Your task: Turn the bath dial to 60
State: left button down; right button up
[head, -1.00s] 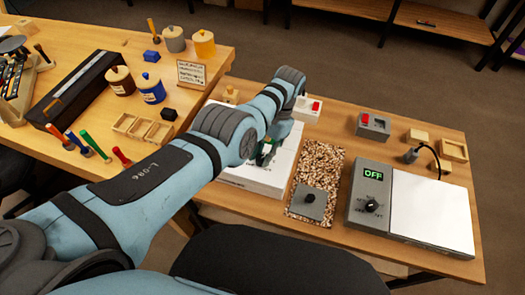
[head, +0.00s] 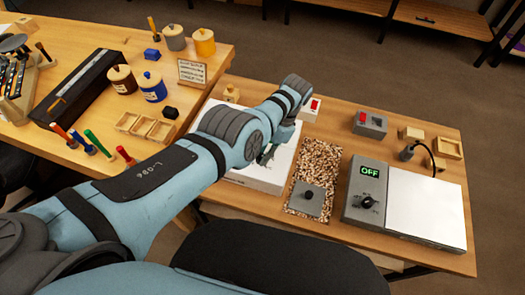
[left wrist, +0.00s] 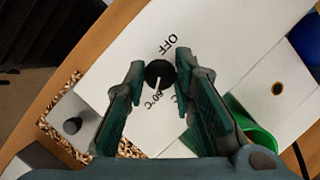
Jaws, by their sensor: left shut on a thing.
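The bath is a white box (head: 240,174) on the low bench, partly covered by my left arm in the head view. Its black round dial (left wrist: 159,70) shows in the left wrist view, with a white pointer line and the printed words OFF and 60°C around it. The pointer lies toward the 60°C print. Another °C print is partly hidden by a finger. My left gripper (left wrist: 160,76) is shut on the dial, one finger on each side. In the head view the left gripper (head: 268,154) hides the dial. My right gripper is not in view.
A grey knob block (head: 308,198) stands on a speckled mat right of the bath. Further right is a grey unit reading OFF (head: 369,171) with a white plate (head: 425,208). A box with a red switch (head: 369,124) stands behind. A green object (left wrist: 250,130) is beside the bath.

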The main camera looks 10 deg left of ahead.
pick_arm(q)
jog(key=c, duration=1.3)
grip_release()
jog(key=shift+c, duration=0.2)
